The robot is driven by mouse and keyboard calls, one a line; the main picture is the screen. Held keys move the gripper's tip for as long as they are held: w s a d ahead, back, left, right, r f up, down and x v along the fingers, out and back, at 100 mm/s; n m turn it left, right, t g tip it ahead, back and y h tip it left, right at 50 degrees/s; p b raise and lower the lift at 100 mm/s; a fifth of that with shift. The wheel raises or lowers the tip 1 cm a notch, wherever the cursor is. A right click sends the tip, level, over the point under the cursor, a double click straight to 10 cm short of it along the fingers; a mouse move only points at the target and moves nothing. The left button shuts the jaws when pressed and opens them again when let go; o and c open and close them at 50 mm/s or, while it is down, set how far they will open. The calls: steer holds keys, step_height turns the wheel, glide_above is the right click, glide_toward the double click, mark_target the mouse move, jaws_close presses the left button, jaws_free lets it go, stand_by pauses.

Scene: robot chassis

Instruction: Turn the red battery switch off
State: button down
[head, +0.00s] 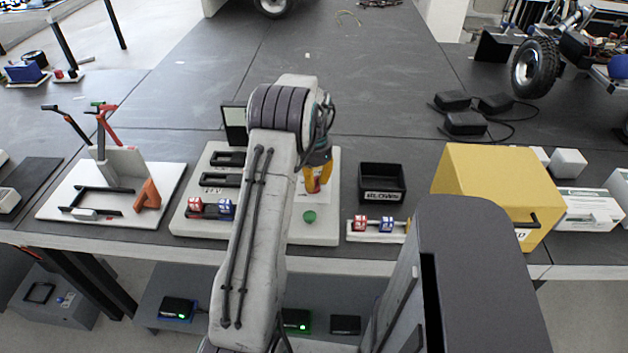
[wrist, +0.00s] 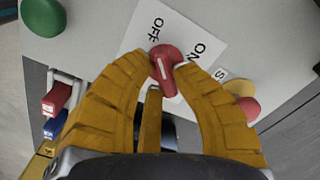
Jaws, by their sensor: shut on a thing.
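The red battery switch (wrist: 166,62) is a red knob with a white line, on a white label printed OFF and ON. In the wrist view the line's upper end points roughly toward OFF. My gripper (wrist: 166,70) has its yellow fingers shut on the knob, touching it from both sides. In the head view my gripper (head: 318,178) is lowered over the right part of a white panel (head: 322,234), and the switch is mostly hidden by the fingers there.
A green button (head: 309,216) stands in front of the switch. A red button on yellow (wrist: 246,104) is close to the right finger in the wrist view. A black bin (head: 382,180), small red and blue blocks (head: 373,224) and a yellow box (head: 490,190) stand to the right.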

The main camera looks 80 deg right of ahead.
steer(key=shift+f, duration=0.1)
stand_by(0.3)
steer(key=c, duration=1)
jaws_free()
step_height(320, 180, up, 12)
steer(key=shift+r, duration=0.1)
steer(key=shift+n, duration=0.4)
stand_by(0.3)
